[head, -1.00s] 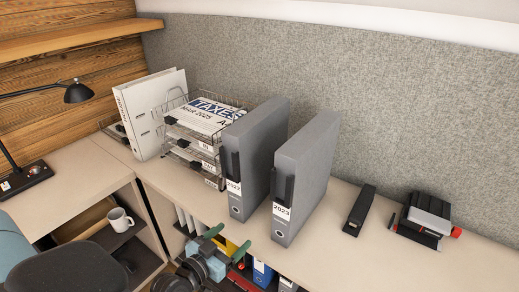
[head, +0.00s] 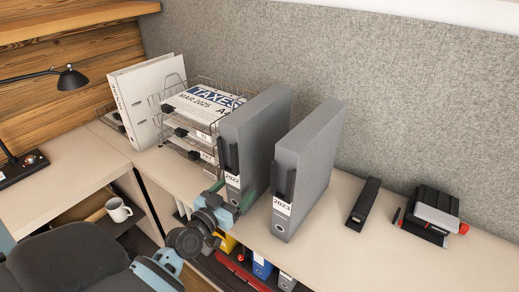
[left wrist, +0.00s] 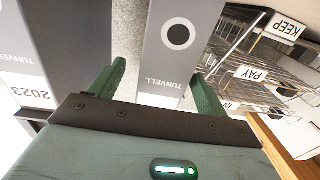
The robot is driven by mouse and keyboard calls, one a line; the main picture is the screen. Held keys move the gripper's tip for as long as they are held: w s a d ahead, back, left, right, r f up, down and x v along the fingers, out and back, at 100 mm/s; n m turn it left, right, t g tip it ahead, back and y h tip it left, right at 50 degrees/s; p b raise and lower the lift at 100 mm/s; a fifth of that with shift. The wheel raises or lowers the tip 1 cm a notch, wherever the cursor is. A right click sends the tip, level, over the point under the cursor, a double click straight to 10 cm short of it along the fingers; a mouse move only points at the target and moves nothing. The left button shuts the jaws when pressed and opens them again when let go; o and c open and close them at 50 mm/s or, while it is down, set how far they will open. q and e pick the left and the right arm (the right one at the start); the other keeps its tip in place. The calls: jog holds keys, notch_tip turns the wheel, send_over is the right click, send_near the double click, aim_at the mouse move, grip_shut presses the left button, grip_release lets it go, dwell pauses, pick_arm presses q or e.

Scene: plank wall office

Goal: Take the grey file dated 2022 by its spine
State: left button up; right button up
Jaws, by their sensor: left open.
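The grey file dated 2022 (head: 256,134) stands upright on the desk, its spine with a white label facing me. My left gripper (head: 236,189) is open at the lower part of this spine. In the left wrist view, upside down, the spine with the TUNVELL label (left wrist: 168,84) shows between the green fingers (left wrist: 158,68). The right-hand finger is close to the spine's edge; the left-hand one stands apart from it. I cannot tell whether either touches. My right gripper is not in view.
A second grey file, dated 2023 (head: 312,160), stands close on the right. Wire trays (head: 190,152) and a white file (head: 146,98) are on the left. A black stapler-like object (head: 363,202) lies right. An open shelf with files (head: 262,268) is below the desk edge.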

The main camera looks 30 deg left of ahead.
pick_arm(q)
jog(key=w, duration=0.4)
jog(key=shift+w+a+r, duration=0.15)
jog(key=shift+w+r, duration=0.05)
jog(key=shift+w, duration=0.15)
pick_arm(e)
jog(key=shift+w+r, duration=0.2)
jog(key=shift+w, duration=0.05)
pick_arm(q)
jog(key=shift+c, duration=0.5)
